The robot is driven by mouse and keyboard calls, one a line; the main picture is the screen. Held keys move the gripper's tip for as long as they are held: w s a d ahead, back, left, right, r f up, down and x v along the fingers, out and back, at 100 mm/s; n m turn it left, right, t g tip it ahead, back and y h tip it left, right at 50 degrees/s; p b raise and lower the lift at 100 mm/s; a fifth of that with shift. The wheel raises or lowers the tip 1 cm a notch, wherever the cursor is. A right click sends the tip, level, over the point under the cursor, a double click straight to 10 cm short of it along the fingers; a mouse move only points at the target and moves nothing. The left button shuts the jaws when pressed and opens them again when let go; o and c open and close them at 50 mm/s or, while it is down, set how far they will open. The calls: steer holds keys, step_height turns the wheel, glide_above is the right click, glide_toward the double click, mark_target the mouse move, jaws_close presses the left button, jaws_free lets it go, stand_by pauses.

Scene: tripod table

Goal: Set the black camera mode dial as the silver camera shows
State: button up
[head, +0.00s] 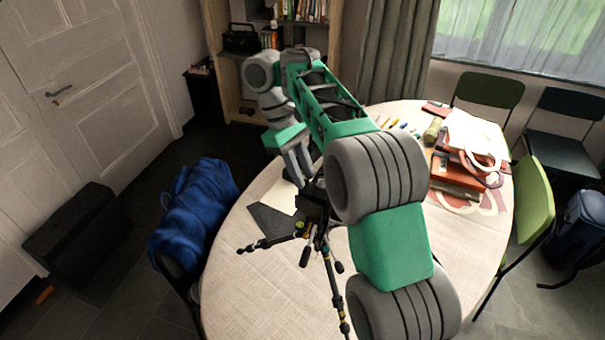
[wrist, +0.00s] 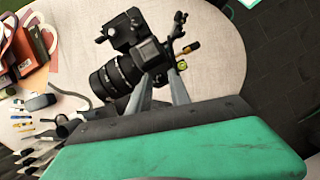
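The black camera (wrist: 150,52) with its large ribbed lens (wrist: 105,80) stands on a tripod, below my gripper in the wrist view. In the head view the black camera (head: 311,204) is partly hidden by my arm, with the tripod (head: 328,262) under it. My gripper (wrist: 158,78) has its two grey fingers reaching down to the camera, apart from each other with a gap between them. In the head view my gripper (head: 303,178) is just above the camera. I cannot make out the mode dial or whether the fingers touch it. I cannot identify a silver camera.
The round table (head: 260,300) carries books (head: 455,175), a white bag (head: 475,135) and several small pens or tools (wrist: 22,125). A dark sheet (head: 272,222) lies near the tripod. Chairs (head: 540,195) stand right; a blue bag (head: 195,205) is left.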

jaws_close()
steer(key=shift+m+g+y+p, duration=0.3)
steer(key=shift+m, duration=0.3)
steer(key=shift+o, duration=0.6)
jaws_free()
